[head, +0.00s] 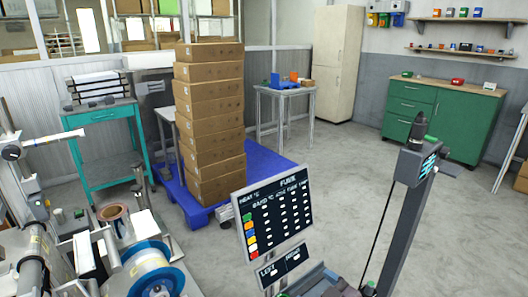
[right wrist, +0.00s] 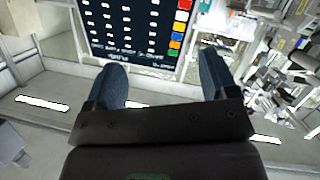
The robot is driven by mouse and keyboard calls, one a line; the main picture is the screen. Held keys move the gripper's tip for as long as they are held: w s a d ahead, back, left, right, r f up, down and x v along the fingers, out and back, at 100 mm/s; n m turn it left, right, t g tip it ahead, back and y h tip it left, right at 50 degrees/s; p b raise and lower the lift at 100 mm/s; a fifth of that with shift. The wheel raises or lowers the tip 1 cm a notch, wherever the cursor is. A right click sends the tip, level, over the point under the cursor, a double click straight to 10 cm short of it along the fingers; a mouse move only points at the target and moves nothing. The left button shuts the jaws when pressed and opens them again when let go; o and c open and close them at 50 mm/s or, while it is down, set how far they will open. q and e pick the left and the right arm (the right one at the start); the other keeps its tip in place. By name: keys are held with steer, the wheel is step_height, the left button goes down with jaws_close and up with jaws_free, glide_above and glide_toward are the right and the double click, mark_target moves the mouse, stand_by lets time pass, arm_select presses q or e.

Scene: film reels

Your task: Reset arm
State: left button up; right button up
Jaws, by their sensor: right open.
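My right gripper (right wrist: 163,88) shows in the right wrist view, with its two dark blue fingers spread apart and nothing between them. Beyond the fingers is a dark panel (right wrist: 128,25) with white marks and a column of coloured squares, seen upside down. What looks like the same panel (head: 272,215) stands at the lower middle of the head view. Neither gripper can be made out in the head view, and my left gripper is in neither view.
A tall stack of cardboard boxes (head: 209,120) stands on a blue pallet (head: 262,160). Machinery with a blue-rimmed reel (head: 157,275) fills the lower left. A grey post (head: 402,225) rises at right. A green cabinet (head: 440,115) stands behind; the floor between is clear.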

arm_select(q)
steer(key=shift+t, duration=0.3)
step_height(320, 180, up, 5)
steer(key=p, duration=0.4)
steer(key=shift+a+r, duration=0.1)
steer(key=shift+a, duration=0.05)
arm_select(e)
steer(key=s+d+f+m+h, duration=0.2)
steer(key=s+d, duration=0.3)
steer(key=s, duration=0.3)
steer(key=s+d+f+m+g+h, duration=0.1)
steer(key=s+d+f+m+h, duration=0.1)
steer(key=s+d+f, duration=0.3)
steer(key=s+d+f+m+g+h, duration=0.1)
steer(key=s+d+f+m+h, duration=0.2)
steer(key=s, duration=1)
steer(key=shift+s+d+f+m, duration=0.15)
steer(key=shift+d+m, duration=0.65)
steer(key=shift+d, duration=0.4)
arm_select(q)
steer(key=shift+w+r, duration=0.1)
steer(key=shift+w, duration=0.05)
